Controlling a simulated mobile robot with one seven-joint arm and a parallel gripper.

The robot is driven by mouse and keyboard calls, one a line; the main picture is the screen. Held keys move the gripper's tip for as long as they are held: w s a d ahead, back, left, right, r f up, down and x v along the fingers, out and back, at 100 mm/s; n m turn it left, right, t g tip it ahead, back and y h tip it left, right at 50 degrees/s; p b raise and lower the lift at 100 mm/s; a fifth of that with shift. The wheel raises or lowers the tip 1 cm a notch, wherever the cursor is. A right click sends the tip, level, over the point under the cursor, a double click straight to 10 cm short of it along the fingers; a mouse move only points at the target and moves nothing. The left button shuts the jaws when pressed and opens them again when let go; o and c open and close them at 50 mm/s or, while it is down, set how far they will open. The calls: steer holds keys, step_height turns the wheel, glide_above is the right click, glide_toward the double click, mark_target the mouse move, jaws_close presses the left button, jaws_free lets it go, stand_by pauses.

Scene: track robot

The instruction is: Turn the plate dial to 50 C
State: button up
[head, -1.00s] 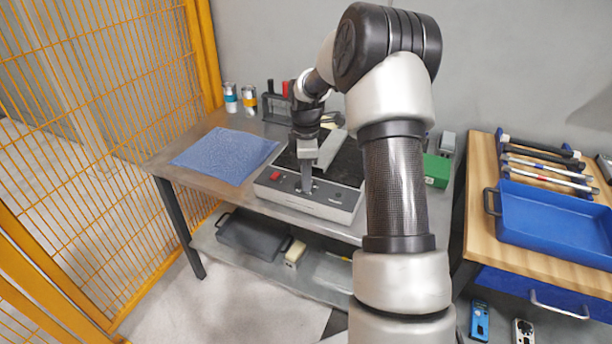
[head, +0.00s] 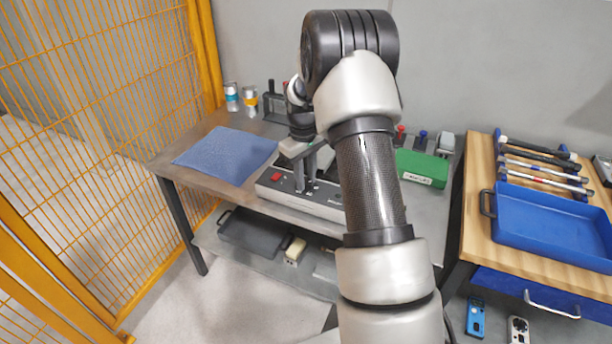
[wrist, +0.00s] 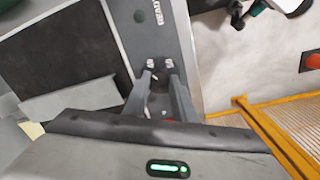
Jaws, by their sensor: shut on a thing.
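The hot plate (head: 326,207) is a light grey box with a dark top on the metal table, with a red switch (head: 276,177) on its front panel. My gripper (head: 305,187) points down at the front panel, right of the red switch. In the wrist view, my gripper (wrist: 159,76) has its two fingers closed in on the small dark dial (wrist: 158,79), which they mostly hide. The dial's pointer cannot be made out.
A blue cloth (head: 226,155) lies left of the plate. A green box (head: 421,168) stands to its right. Two cans and a dark rack (head: 276,104) are behind. A wooden bench (head: 473,234) with a blue tray (head: 555,228) is at the right. Yellow mesh fencing is at the left.

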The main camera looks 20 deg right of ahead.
steer(key=m, duration=0.3)
steer(key=shift+r+m+p, duration=0.1)
steer(key=shift+m+p, duration=0.2)
steer(key=shift+p, duration=0.05)
steer(key=m+p, duration=0.1)
steer(key=m, duration=0.3)
steer(key=shift+m, duration=0.3)
steer(key=m, duration=0.4)
steer(key=shift+w+d+g+p, duration=0.1)
steer(key=shift+g+p, duration=0.2)
steer(key=shift+p, duration=0.05)
steer(key=shift+m+p, duration=0.3)
steer(key=shift+m, duration=1.8)
steer(key=o, duration=1)
steer(key=shift+o, duration=0.2)
step_height(320, 180, up, 17)
steer(key=p, duration=0.1)
steer(key=shift+w+a+r+p, duration=0.15)
steer(key=shift+w+a+p, duration=0.05)
steer(key=shift+w+p, duration=0.2)
